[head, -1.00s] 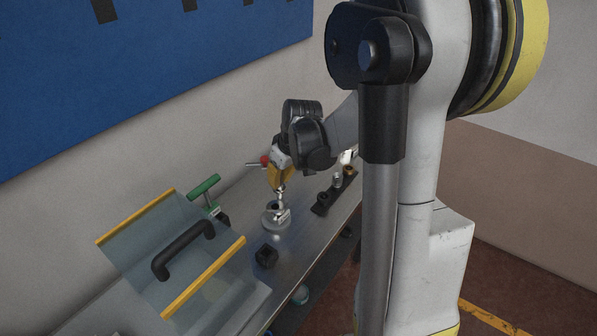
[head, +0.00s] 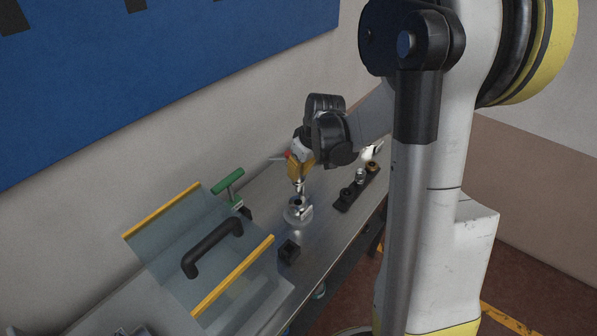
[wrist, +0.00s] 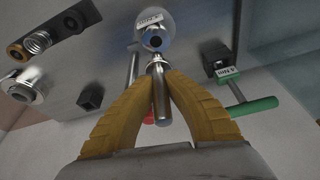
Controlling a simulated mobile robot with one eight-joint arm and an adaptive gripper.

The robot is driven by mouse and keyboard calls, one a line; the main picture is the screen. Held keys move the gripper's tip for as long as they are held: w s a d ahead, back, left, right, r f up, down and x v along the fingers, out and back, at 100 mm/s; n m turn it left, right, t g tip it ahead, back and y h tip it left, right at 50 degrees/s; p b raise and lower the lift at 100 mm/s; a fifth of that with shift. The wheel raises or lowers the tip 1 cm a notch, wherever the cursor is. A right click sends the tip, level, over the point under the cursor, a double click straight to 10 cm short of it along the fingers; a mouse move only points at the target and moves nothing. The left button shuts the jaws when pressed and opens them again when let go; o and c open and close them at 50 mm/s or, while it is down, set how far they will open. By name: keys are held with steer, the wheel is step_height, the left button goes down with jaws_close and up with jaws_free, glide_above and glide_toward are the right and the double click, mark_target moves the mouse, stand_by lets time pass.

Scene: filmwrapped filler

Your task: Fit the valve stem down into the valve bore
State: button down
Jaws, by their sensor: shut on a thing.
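The valve body (head: 298,213) is a round silver part standing on the metal bench, with its bore (wrist: 155,40) facing up. A labelled tag sits beside the bore in the wrist view. My gripper (wrist: 159,85) has yellow ribbed fingers closed on the valve stem (wrist: 160,98), a slim polished metal rod. In the head view my gripper (head: 300,174) is above the valve body, the stem (head: 300,187) pointing down. In the wrist view the stem's far end lies just beside the bore opening. I cannot tell whether it touches the rim.
A clear guard with yellow edges and a black handle (head: 212,248) stands at left. A green T-handle tool (head: 229,183) is behind it. A black block (head: 289,251) lies in front of the valve. A dark rack (head: 357,190) with several fittings stands at right.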

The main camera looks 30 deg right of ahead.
mark_target(300, 190)
steer(key=shift+f+b, duration=1.55)
steer(key=shift+f, duration=0.5)
steer(key=shift+f+b, duration=2.5)
steer(key=shift+f, duration=0.1)
steer(key=c, duration=1.5)
jaws_free()
steer(key=shift+r, duration=0.2)
steer(key=v, duration=1.2)
steer(key=shift+f, duration=0.1)
